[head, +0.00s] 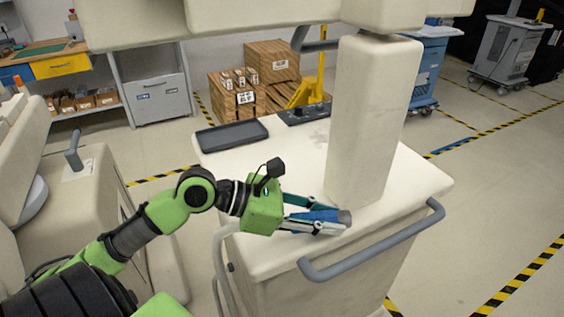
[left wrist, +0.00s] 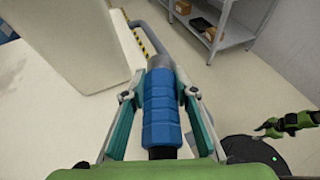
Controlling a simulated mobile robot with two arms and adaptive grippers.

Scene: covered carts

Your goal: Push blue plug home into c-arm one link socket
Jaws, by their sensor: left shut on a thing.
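My left gripper (head: 315,222) is shut on a blue plug (head: 318,215) and holds it over the white cart top, near its front edge. In the left wrist view the ribbed blue plug (left wrist: 160,110) lies lengthwise between the two teal-sided fingers, with its grey end (left wrist: 161,62) pointing away from the gripper. In the head view that grey end is to the right, below the foot of the cart's column. I cannot make out the link socket in either view. Part of my right arm (left wrist: 290,124) shows small at the right of the left wrist view; its gripper is too small to read.
The cart (head: 290,165) carries a thick column (head: 370,120), a dark tray (head: 232,135) and a grey front handle (head: 370,245). Another covered machine (head: 85,210) stands left. Wooden crates (head: 270,62) and a blue cart (head: 425,65) are behind.

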